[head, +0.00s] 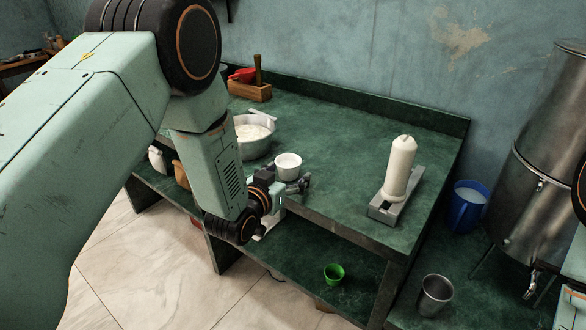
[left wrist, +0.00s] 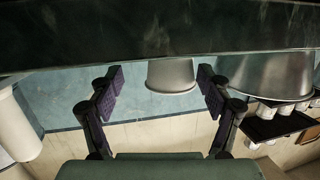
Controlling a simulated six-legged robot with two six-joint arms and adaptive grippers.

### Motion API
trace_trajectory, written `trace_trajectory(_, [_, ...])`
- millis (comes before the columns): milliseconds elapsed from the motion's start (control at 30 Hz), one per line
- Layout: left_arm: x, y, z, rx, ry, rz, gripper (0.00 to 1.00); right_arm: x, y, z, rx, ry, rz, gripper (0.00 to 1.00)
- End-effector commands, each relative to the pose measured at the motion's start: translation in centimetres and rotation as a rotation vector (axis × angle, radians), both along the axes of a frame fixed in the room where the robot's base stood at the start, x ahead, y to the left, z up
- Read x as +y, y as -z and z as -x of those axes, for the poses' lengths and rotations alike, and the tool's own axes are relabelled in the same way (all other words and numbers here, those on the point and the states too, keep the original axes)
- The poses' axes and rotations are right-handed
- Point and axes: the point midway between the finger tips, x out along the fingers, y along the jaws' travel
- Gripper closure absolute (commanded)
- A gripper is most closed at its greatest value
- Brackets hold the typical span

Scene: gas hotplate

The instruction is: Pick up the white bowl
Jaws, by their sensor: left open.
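The small white bowl (head: 288,166) stands upright on the green counter near its front edge. In the left wrist view the bowl (left wrist: 171,74) appears upside down, between the two fingers and ahead of them. My left gripper (head: 297,186) is at the counter's front edge, just in front of the bowl in the head view. Its purple-padded fingers (left wrist: 162,90) are spread wide, with nothing held between them. Gaps show on both sides of the bowl. My right gripper is not in view.
A large metal bowl (head: 258,148) with white contents stands behind and left of the small bowl. A white cylinder (head: 400,168) on a grey stand (head: 382,209) is to the right. The counter (head: 330,135) behind is clear. A green cup (head: 333,274) sits on the lower shelf.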

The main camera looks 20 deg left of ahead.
Motion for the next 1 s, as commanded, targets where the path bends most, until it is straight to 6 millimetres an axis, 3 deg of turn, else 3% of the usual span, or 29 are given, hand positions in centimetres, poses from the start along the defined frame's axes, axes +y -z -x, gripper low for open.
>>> trace_trajectory(233, [-0.1, 1.0, -3.1, -0.001, 0.001, 0.0, 0.22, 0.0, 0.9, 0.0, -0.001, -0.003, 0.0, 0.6])
trace_trajectory(567, [-0.1, 1.0, -3.6, 0.001, -0.001, 0.001, 0.23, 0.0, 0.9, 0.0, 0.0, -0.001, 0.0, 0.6])
trace_trajectory(1000, [-0.3, 1.0, -3.6, 0.0, -0.002, 0.0, 0.6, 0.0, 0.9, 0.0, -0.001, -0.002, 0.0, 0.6])
